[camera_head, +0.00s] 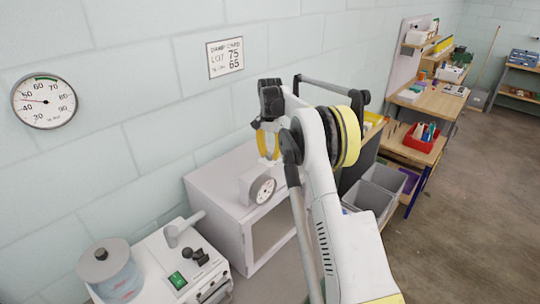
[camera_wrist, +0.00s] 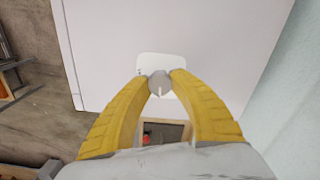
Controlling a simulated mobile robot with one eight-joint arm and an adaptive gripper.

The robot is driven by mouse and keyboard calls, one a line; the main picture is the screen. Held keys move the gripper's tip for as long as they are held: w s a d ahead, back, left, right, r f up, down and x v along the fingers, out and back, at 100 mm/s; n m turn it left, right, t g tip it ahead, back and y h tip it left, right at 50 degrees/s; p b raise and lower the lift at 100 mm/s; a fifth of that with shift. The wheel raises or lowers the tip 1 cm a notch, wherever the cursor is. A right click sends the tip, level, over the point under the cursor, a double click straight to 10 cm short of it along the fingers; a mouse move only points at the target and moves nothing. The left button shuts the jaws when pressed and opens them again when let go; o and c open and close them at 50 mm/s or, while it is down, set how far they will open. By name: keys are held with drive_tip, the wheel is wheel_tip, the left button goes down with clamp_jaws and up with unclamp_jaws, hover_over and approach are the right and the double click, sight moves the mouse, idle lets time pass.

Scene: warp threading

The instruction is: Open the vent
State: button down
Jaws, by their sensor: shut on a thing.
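My gripper (camera_wrist: 160,80) is shut on a small round grey knob (camera_wrist: 160,88) in the wrist view. One yellow finger presses each side of it. The knob carries a pale pointer line running towards the bottom of the picture. It sits in front of a small white rounded plate (camera_wrist: 160,61) on the white cabinet's face (camera_wrist: 205,30). I take the knob to be the vent's control; no vent opening shows clearly. In the head view my gripper (camera_head: 268,147) is above the far part of the white cabinet (camera_head: 217,187). The knob is hidden there.
A dial housing (camera_head: 250,187) stands on the cabinet. A machine with a bluish tank (camera_head: 118,279) and green switch (camera_head: 177,279) is at lower left. The wall holds a round gauge (camera_head: 44,100) and a card (camera_head: 225,57). Grey bins (camera_head: 370,200) stand right of my arm; floor beyond is clear.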

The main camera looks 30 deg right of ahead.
sight(270, 154)
drive_tip(key=shift+m, duration=0.7)
drive_tip(key=c, duration=1.1)
unclamp_jaws()
wheel_tip(270, 154, up, 12)
